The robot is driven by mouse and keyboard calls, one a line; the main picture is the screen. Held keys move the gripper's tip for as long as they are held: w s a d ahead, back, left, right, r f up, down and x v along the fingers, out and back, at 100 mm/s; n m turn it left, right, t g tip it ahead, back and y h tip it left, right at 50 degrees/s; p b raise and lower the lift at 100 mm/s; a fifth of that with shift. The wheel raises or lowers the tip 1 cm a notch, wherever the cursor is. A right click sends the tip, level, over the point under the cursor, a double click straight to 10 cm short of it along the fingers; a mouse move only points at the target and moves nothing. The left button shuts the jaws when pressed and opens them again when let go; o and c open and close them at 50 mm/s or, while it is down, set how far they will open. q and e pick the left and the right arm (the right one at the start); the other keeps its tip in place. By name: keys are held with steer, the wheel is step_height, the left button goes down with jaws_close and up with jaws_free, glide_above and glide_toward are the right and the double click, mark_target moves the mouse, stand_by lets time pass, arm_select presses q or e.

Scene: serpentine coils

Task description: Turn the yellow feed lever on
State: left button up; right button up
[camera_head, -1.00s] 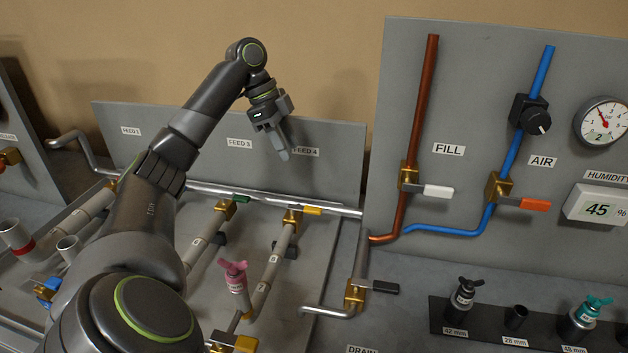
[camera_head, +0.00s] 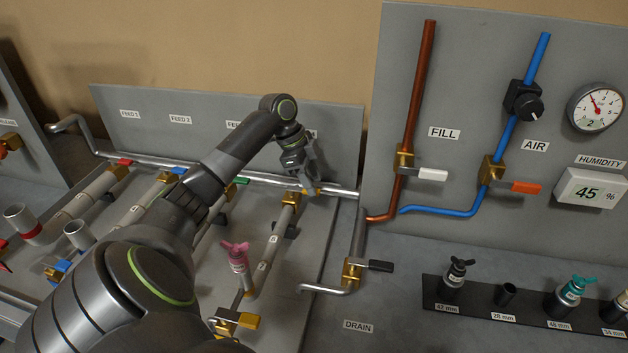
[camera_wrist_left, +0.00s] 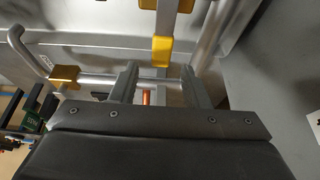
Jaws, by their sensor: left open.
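The yellow feed lever (camera_head: 313,191) sits on a brass valve (camera_head: 291,198) of the rightmost feed pipe and points right, crosswise to that pipe. My left gripper (camera_head: 308,180) is over the lever and hides part of it. In the left wrist view the yellow lever (camera_wrist_left: 161,50) shows ahead, its near end about midway between the two open fingertips (camera_wrist_left: 160,72). I see no clear contact between finger and lever. My right gripper is not in view.
A green lever (camera_head: 240,181) is left of the yellow one. A pink-handled plug (camera_head: 236,254) stands among the pipes below. The fill panel (camera_head: 385,130) rises close to the right. A black drain lever (camera_head: 381,266) lies lower right.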

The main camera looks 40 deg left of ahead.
arm_select(q)
steer(key=shift+x, duration=0.85)
steer(key=shift+c, duration=0.4)
jaws_close()
